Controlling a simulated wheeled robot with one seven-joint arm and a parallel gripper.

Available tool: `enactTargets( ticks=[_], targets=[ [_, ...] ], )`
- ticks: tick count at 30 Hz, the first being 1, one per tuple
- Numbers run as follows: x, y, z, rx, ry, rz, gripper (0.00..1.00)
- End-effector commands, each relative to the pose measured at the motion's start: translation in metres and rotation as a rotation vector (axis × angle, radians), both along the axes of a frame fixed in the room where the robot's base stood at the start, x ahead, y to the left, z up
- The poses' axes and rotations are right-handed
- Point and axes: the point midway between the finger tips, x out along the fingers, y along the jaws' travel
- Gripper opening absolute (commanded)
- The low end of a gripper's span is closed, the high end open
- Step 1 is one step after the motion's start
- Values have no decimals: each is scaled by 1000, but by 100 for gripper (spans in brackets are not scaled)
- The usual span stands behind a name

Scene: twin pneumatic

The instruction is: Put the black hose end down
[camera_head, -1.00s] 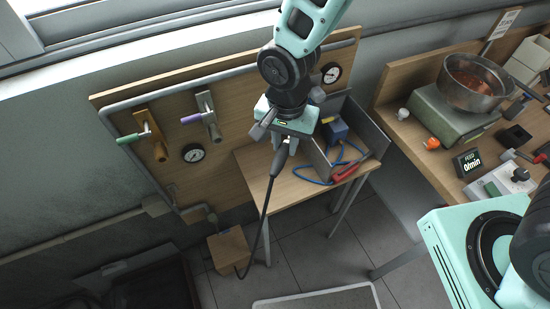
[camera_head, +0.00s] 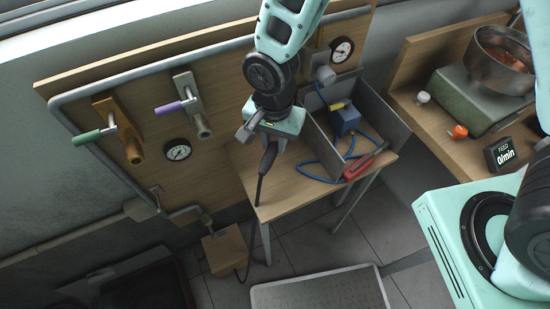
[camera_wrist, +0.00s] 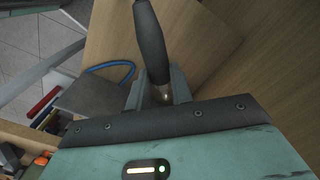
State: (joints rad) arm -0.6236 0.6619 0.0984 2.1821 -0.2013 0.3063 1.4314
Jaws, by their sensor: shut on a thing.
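My gripper (camera_head: 270,143) is above the left part of a small wooden table (camera_head: 285,194), shut on the black hose end (camera_head: 267,161). In the wrist view the dark hose end (camera_wrist: 150,42) sits between the fingers (camera_wrist: 158,92), with a metallic tip low between them. In the head view the hose slants down from the gripper toward the table's front edge. I cannot tell whether the hose end touches the tabletop. The fingertips are partly hidden by the gripper body in the head view.
A grey-walled bin (camera_head: 382,118) on the table's right holds a blue block (camera_head: 345,121). A blue hose and a red tool (camera_head: 360,168) lie beside it. A panel with valve handles and gauges (camera_head: 178,150) stands behind. A wooden box (camera_head: 226,250) is on the floor.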

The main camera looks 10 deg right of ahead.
Motion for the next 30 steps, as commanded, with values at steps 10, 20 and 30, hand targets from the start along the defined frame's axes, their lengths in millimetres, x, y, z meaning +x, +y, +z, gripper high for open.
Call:
enactTargets(
  ticks=[10,20,30],
  targets=[
    [-1,0,-40,-2,1,1,0],
    [0,0,-70,1,-1,1,0],
    [0,0,-73,0,-1,1,28]
  ],
)
